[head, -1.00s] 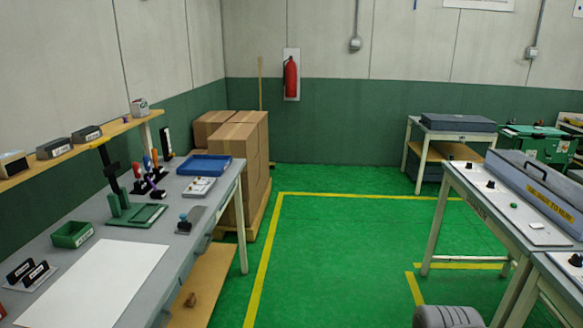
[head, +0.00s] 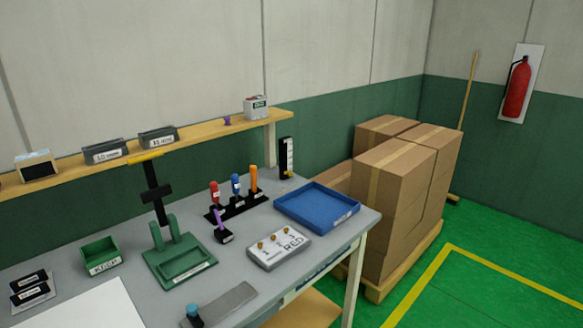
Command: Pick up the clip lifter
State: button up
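No tool in the head view is readably labelled as the clip lifter. A purple-handled tool (head: 219,220) stands tilted in a small black holder (head: 223,237) on the grey workbench. Behind it a black rack (head: 238,207) holds a red-handled tool (head: 214,193), a blue-handled tool (head: 236,184) and an orange-handled tool (head: 254,179), all upright. Their lower ends are hidden in the rack. My gripper is not in view.
On the workbench (head: 215,275) are a green stand (head: 180,262), a green KEEP bin (head: 100,257), a grey RED board (head: 280,247) and a blue tray (head: 318,205). A shelf (head: 200,138) runs above the back. Boxes (head: 390,205) stand right of the bench; green floor is clear at lower right.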

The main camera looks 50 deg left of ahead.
aim_at(253, 169)
jog(key=u, duration=0.25)
jog(key=i, duration=1.45)
jog(key=u, duration=1.3)
jog(key=i, duration=0.8)
jog(key=u, duration=0.95)
